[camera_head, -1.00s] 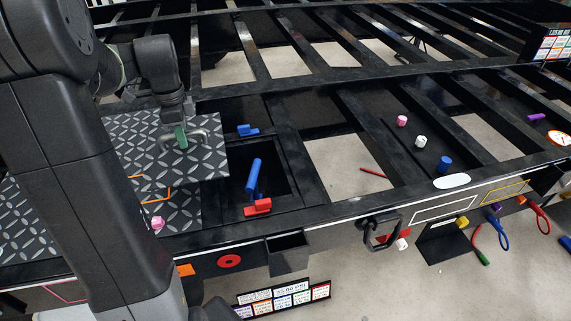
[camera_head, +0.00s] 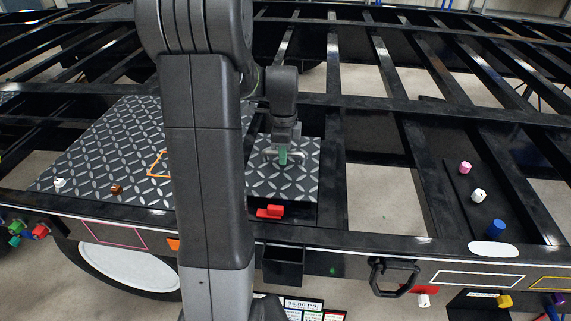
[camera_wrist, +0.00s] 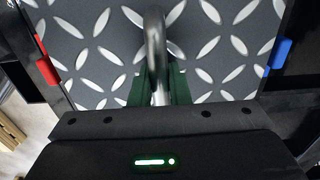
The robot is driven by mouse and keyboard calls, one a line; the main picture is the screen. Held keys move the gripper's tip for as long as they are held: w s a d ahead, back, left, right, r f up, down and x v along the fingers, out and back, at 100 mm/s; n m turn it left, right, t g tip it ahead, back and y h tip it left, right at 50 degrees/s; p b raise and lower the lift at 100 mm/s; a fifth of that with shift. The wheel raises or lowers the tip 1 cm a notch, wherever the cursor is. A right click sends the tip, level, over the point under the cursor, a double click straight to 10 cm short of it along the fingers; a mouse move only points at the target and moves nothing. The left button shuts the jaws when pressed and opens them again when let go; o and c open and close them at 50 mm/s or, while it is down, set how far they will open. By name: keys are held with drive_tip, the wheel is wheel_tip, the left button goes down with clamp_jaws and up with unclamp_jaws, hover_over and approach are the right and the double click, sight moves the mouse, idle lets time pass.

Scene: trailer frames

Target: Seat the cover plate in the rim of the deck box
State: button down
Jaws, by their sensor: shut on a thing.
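My gripper (camera_head: 283,160) is shut on the bar handle (camera_wrist: 157,50) of the cover plate (camera_head: 262,187), a dark tread plate with pale raised marks. Its green fingers also show in the wrist view (camera_wrist: 178,85). The plate lies over the deck box opening, and the dark box rim (camera_head: 326,190) shows along its right side. A dark strip shows in front of the plate's near edge. I cannot tell whether the plate touches the rim or hovers above it. A red latch (camera_head: 270,212) is at the near side; a blue latch (camera_wrist: 280,55) shows in the wrist view. My arm hides the plate's left part.
A larger tread-plate deck (camera_head: 105,155) lies left, with a brown block (camera_head: 117,190) on it. Black frame beams with open gaps spread right. Pink (camera_head: 465,168), white (camera_head: 479,195) and blue (camera_head: 497,230) pieces rest on a beam panel. A black handle (camera_head: 390,278) hangs on the front rail.

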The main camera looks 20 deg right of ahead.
drive_tip(key=shift+f, duration=1.9)
drive_tip(key=shift+f, duration=0.3)
drive_tip(key=c, duration=1.4)
unclamp_jaws()
drive_tip(key=shift+o, duration=0.2)
drive_tip(key=shift+r, duration=0.1)
wheel_tip(320, 180, up, 12)
drive_tip(key=shift+r, duration=0.2)
drive_tip(key=shift+f, duration=0.1)
